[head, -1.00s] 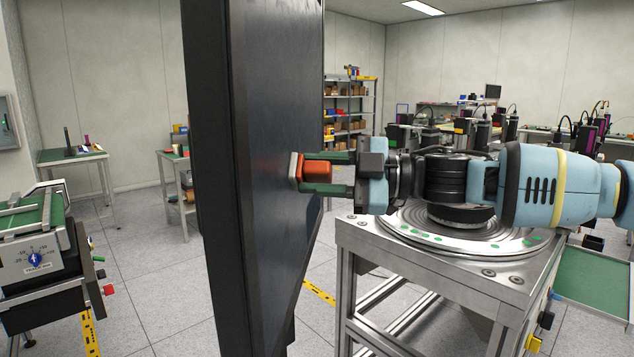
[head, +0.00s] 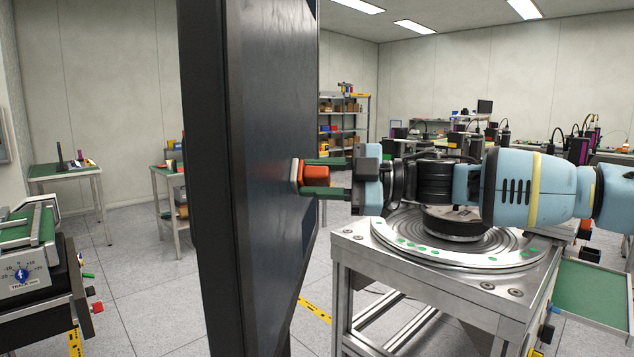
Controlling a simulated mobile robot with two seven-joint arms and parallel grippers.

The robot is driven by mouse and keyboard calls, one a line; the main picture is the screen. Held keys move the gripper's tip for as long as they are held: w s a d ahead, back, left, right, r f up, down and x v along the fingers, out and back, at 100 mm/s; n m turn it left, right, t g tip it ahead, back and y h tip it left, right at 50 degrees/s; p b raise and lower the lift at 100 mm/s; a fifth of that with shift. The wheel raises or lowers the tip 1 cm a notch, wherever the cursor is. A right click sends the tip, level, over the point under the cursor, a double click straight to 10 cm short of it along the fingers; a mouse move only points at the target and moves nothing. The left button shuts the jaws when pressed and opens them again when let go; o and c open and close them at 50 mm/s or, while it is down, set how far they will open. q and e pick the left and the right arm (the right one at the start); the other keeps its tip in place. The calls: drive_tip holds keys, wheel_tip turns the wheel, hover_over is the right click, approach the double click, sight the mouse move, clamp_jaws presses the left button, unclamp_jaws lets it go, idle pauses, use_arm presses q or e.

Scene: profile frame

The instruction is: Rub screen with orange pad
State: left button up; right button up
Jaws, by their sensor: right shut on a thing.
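A tall dark screen (head: 265,120) in a black frame stands upright in the middle of the head view, seen at a steep angle. My right gripper (head: 326,177) comes in from the right and is shut on the orange pad (head: 315,177). The pad's flat face is turned to the screen and appears to touch its surface, at about mid-height in the picture. A faint reddish reflection shows on the screen beside the pad. My left gripper is not in view.
A metal stand with a round turntable (head: 400,258) is below my right arm. A dark machine with a dial (head: 25,275) is at the left edge. Small tables (head: 65,170) and a shelf (head: 345,125) stand behind. Grey floor is open between them.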

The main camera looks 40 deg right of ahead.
idle(0.3)
